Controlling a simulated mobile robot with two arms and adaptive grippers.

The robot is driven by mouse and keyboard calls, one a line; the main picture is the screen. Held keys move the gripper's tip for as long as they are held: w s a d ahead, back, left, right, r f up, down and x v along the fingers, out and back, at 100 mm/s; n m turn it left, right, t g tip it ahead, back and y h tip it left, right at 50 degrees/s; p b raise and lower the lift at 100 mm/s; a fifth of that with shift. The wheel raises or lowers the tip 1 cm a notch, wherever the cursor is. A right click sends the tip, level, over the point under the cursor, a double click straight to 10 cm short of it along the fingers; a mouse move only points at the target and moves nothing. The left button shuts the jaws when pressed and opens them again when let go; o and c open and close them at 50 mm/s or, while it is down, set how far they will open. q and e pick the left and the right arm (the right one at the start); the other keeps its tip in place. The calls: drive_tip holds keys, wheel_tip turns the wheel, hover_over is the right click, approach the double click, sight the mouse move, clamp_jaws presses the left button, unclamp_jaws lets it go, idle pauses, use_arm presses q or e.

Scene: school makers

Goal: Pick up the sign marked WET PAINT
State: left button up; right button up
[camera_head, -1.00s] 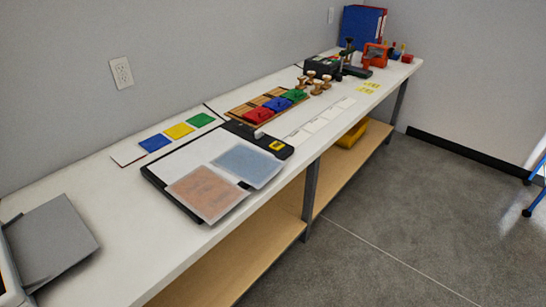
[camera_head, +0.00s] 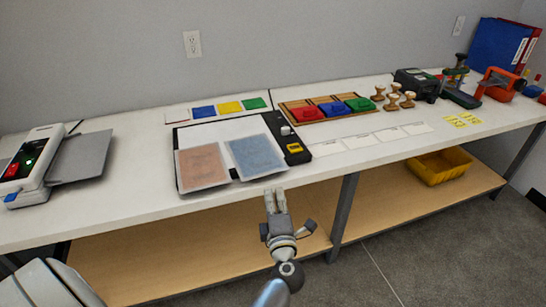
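I cannot read the words WET PAINT on anything in view. Small yellow labels (camera_head: 461,120) with dark marks lie on the right part of the white bench (camera_head: 130,205), and a row of white cards (camera_head: 358,141) with tiny print lies to their left; their text is too small to read.
A black-edged board (camera_head: 220,131) carries a brown sheet (camera_head: 201,166) and a blue sheet (camera_head: 255,157). A wooden tray (camera_head: 290,106) holds red, blue and green blocks. Wooden-handled stamps (camera_head: 392,101) stand right of it. A device (camera_head: 36,165) stands left. A yellow bin (camera_head: 440,165) sits on the lower shelf.

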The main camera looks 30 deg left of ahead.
sight(267, 173)
use_arm(q)
drive_tip(key=x, duration=0.5)
drive_tip(key=shift+s+a, duration=0.15)
drive_tip(key=shift+a, duration=0.15)
drive_tip(key=x, duration=0.4)
drive_tip(key=shift+w+a, duration=0.25)
drive_tip(key=shift+a, duration=0.1)
drive_tip(key=shift+w+a+f, duration=0.1)
drive_tip(key=shift+w+a, duration=0.15)
drive_tip(key=shift+w, duration=0.15)
use_arm(e)
drive_tip(key=shift+s+a, duration=0.2)
drive_tip(key=shift+a, duration=0.4)
